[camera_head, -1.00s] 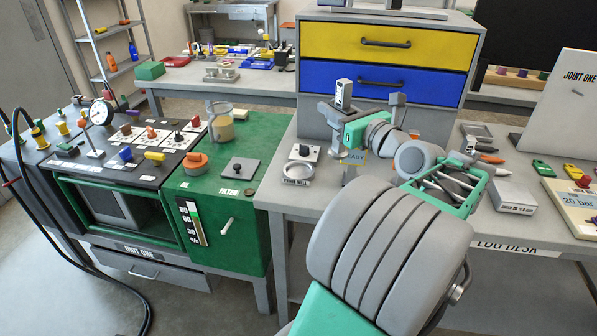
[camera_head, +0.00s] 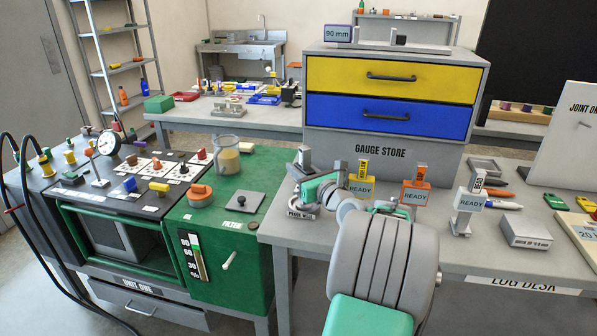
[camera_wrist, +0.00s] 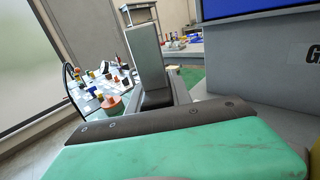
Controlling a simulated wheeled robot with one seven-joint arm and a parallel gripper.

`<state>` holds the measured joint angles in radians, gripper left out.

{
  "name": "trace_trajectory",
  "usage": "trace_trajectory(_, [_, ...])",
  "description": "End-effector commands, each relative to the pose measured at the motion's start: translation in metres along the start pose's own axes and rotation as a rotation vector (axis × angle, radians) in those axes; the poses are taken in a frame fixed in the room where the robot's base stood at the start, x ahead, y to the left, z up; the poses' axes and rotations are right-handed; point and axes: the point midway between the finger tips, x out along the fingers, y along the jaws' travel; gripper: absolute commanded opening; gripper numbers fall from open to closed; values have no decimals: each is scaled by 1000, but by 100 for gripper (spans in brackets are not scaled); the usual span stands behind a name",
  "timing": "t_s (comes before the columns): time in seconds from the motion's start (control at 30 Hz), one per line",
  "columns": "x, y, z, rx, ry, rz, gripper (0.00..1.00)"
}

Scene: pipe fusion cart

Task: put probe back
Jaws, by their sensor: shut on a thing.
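My gripper (camera_head: 301,173) is shut on a grey upright block, which I take to be the probe (camera_head: 304,157). It is low over the left end of the grey desk, at the probe well (camera_head: 302,213). In the wrist view the probe (camera_wrist: 146,52) stands up as a plain grey bar between the dark jaws (camera_wrist: 157,99).
The gauge store (camera_head: 385,150) rises behind. The green fusion unit (camera_head: 222,215) is left, with a jug (camera_head: 227,155) on top. A grey box (camera_head: 525,232) lies right.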

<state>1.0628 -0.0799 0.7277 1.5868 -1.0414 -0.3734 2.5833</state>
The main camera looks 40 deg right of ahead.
Motion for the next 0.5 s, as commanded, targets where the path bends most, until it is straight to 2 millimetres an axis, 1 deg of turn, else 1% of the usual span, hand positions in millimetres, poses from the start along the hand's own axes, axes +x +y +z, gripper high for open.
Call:
trace_trajectory(0.13, [0, 0, 3, -4, -5, 0, 0])
trace_trajectory(0.3, [0, 0, -1, -3, -4, 0, 0])
trace_trajectory(0.33, [0, 0, -2, -3, -2, 0, 26])
trace_trajectory(0.5, [0, 0, -2, -3, -3, 0, 40])
